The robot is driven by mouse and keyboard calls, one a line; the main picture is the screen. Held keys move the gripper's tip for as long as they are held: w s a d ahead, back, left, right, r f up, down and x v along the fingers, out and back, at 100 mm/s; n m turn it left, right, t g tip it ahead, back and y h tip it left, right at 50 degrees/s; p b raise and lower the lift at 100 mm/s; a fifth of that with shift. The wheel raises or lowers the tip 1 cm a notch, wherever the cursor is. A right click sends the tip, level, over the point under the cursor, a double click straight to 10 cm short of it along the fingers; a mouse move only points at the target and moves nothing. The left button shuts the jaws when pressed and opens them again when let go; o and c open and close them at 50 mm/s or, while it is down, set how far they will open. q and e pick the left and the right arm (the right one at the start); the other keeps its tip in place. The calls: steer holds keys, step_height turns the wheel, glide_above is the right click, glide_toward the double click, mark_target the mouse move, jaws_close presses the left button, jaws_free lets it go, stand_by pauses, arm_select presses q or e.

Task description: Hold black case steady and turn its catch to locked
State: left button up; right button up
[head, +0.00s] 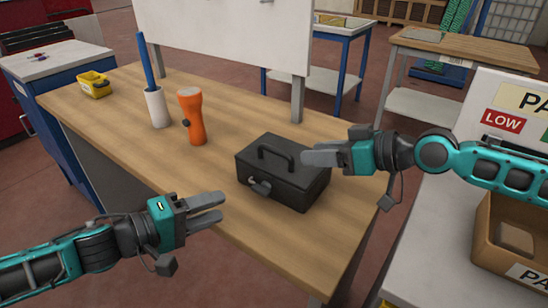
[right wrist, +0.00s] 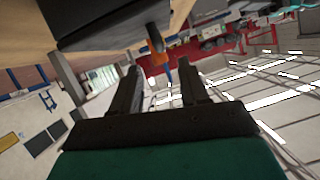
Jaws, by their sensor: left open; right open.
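The black case (head: 300,186) stands on the wooden table with its handle (head: 276,153) on top. Its grey catch (head: 260,187) is on the front face, toward the left; its exact setting is too small to tell. My left gripper (head: 222,206) is open and empty, to the left of the case and apart from it, pointing right. My right gripper (head: 304,157) is open at the case's upper right edge; I cannot tell whether it touches. In the right wrist view the fingers (right wrist: 160,82) are spread with nothing between them, and a dark surface, likely the case (right wrist: 100,20), shows above.
An orange flashlight (head: 192,118) and a white holder (head: 157,108) with a blue stick stand behind on the wooden table (head: 120,122). A yellow bin (head: 94,86) is at the far left. A cardboard box (head: 512,240) stands at the right. The table's front right is clear.

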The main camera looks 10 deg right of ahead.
mark_target(281, 155)
steer(key=x, duration=0.9)
steer(key=shift+w+a, duration=0.15)
steer(key=shift+w, duration=0.05)
steer(key=shift+f, duration=0.1)
jaws_close()
